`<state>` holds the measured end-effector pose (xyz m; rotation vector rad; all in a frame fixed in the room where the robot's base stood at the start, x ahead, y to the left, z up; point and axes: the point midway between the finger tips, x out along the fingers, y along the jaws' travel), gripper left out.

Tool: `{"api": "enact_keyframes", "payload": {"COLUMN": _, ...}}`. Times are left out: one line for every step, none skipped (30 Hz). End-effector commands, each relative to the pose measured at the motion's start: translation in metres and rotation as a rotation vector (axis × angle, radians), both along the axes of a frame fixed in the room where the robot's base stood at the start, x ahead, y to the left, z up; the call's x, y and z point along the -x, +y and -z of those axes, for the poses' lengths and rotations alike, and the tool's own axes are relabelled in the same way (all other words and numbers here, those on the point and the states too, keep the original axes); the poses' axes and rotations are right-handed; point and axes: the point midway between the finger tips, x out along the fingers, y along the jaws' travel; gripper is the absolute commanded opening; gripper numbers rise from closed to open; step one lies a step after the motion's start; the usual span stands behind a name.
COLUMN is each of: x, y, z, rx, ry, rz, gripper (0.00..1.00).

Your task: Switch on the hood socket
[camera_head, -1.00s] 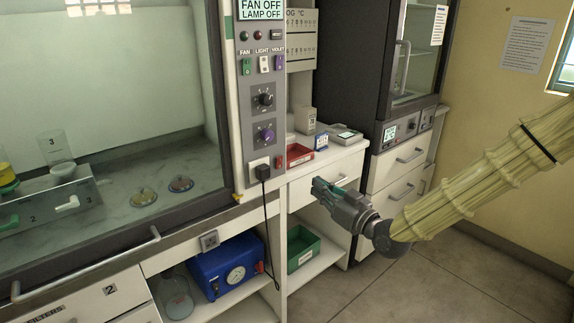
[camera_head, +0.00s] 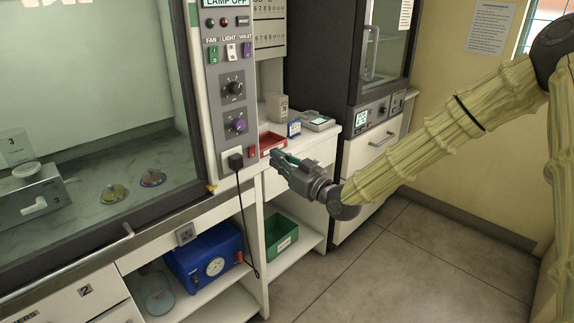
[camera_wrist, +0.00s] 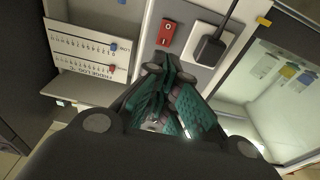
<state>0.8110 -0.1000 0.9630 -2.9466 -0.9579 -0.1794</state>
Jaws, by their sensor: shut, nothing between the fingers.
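The hood socket (camera_head: 227,154) is a white plate low on the hood's grey control panel, with a black plug (camera_head: 236,162) in it. A small red switch (camera_head: 252,152) sits just to its right. In the wrist view the red switch (camera_wrist: 166,32) is beside the white socket (camera_wrist: 190,44) and its black plug (camera_wrist: 210,48). I cannot tell the switch's position. My gripper (camera_head: 276,158) is shut and empty, its fingers pointing at the panel just right of the switch, apparently short of it. In the wrist view the green-padded fingertips (camera_wrist: 164,62) lie just below the switch.
A red tray (camera_head: 270,141) and small boxes stand on the counter behind my gripper. The plug's black cable (camera_head: 241,215) hangs past a blue pump unit (camera_head: 203,256). A green bin (camera_head: 281,236) sits on a shelf below.

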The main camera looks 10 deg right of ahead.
Motion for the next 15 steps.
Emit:
{"api": "enact_keyframes", "payload": {"x": -0.007, "y": 0.005, "z": -0.002, "rx": 0.000, "ry": -0.001, "rz": -0.001, "gripper": 0.00}}
{"api": "enact_keyframes", "payload": {"x": -0.011, "y": 0.008, "z": -0.002, "rx": 0.001, "ry": -0.001, "rz": -0.001, "gripper": 0.00}}
{"api": "enact_keyframes", "payload": {"x": -0.016, "y": 0.012, "z": -0.003, "rx": 0.002, "ry": -0.001, "rz": 0.000, "gripper": 0.00}}
{"api": "enact_keyframes", "payload": {"x": -0.020, "y": 0.015, "z": -0.003, "rx": 0.002, "ry": -0.001, "rz": 0.000, "gripper": 0.00}}
{"api": "enact_keyframes", "payload": {"x": -0.024, "y": 0.018, "z": -0.004, "rx": 0.001, "ry": -0.001, "rz": 0.000, "gripper": 0.00}}
{"api": "enact_keyframes", "payload": {"x": -0.030, "y": 0.022, "z": -0.005, "rx": 0.000, "ry": -0.001, "rz": 0.000, "gripper": 0.00}}
{"api": "enact_keyframes", "payload": {"x": -0.033, "y": 0.024, "z": -0.006, "rx": 0.000, "ry": -0.001, "rz": 0.000, "gripper": 0.00}}
{"api": "enact_keyframes", "payload": {"x": -0.036, "y": 0.027, "z": -0.006, "rx": 0.001, "ry": -0.001, "rz": -0.001, "gripper": 0.00}}
{"api": "enact_keyframes", "payload": {"x": -0.041, "y": 0.030, "z": -0.007, "rx": 0.002, "ry": -0.001, "rz": -0.001, "gripper": 0.00}}
{"api": "enact_keyframes", "payload": {"x": -0.044, "y": 0.033, "z": -0.007, "rx": 0.001, "ry": -0.001, "rz": -0.001, "gripper": 0.00}}
{"api": "enact_keyframes", "payload": {"x": -0.047, "y": 0.035, "z": -0.007, "rx": 0.000, "ry": 0.000, "rz": -0.001, "gripper": 0.00}}
{"api": "enact_keyframes", "payload": {"x": -0.051, "y": 0.037, "z": -0.008, "rx": -0.001, "ry": -0.001, "rz": 0.000, "gripper": 0.00}}
{"api": "enact_keyframes", "payload": {"x": -0.053, "y": 0.039, "z": -0.009, "rx": -0.001, "ry": -0.001, "rz": 0.000, "gripper": 0.00}}
{"api": "enact_keyframes", "payload": {"x": -0.055, "y": 0.040, "z": -0.009, "rx": -0.001, "ry": -0.001, "rz": 0.001, "gripper": 0.00}}
{"api": "enact_keyframes", "payload": {"x": -0.057, "y": 0.042, "z": -0.009, "rx": -0.001, "ry": -0.001, "rz": 0.001, "gripper": 0.00}}
